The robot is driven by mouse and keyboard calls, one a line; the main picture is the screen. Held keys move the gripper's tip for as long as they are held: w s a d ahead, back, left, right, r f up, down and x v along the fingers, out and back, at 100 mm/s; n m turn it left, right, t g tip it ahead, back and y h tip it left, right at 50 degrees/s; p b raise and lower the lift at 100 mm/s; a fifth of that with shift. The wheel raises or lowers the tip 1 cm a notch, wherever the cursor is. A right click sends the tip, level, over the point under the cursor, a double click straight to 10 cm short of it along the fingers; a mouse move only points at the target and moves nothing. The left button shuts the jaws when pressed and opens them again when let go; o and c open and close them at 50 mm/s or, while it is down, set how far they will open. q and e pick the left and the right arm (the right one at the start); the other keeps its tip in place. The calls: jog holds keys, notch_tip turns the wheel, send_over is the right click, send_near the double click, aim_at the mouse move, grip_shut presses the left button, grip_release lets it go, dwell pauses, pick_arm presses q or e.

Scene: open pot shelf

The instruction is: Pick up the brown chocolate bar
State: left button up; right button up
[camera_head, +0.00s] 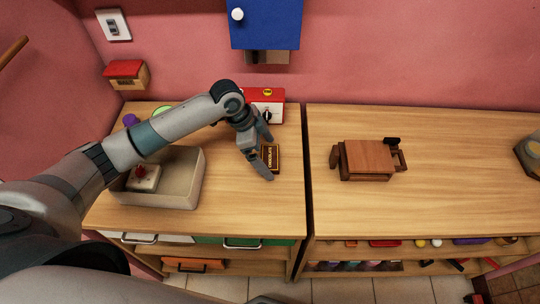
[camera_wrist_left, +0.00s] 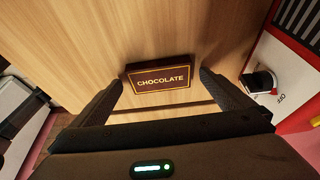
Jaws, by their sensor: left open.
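The brown chocolate bar (camera_head: 271,158) lies on the left wooden counter in the head view, partly hidden by my gripper. In the left wrist view the bar (camera_wrist_left: 160,78) lies flat, with gold "CHOCOLATE" lettering and a thin gold border. My left gripper (camera_head: 264,157) is open above the counter, close to the bar. In the left wrist view its two fingers (camera_wrist_left: 160,84) stand on either side of the bar, with a gap at each end. I cannot tell how high the fingertips are above the counter. My right gripper is not in view.
A red and white appliance (camera_head: 264,105) with a knob stands just behind the bar. A beige basin (camera_head: 185,195) is at the left. A wooden block-like object (camera_head: 367,160) sits on the right counter. A blue cabinet (camera_head: 265,24) hangs above. The counter's front right part is clear.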

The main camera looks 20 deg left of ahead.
aim_at(271, 158)
pick_arm(q)
jog(key=shift+d+f, duration=0.1)
jog(key=shift+f, duration=0.15)
jog(key=c, duration=1.2)
jog(key=shift+r, duration=0.15)
jog(key=shift+w+r+b, duration=0.1)
jog(key=shift+r+b, duration=0.3)
jog(key=shift+r, duration=0.05)
jog(key=r, duration=0.1)
jog(key=d+r+b, duration=0.1)
jog(key=r, duration=0.1)
jog(key=shift+r, duration=0.2)
jog(key=s+d+r+b, duration=0.1)
jog(key=d+r+b, duration=0.2)
jog(key=d+r, duration=0.3)
jog(key=d, duration=0.4)
jog(key=shift+s+d+r, duration=0.25)
jog(key=shift+d, duration=0.05)
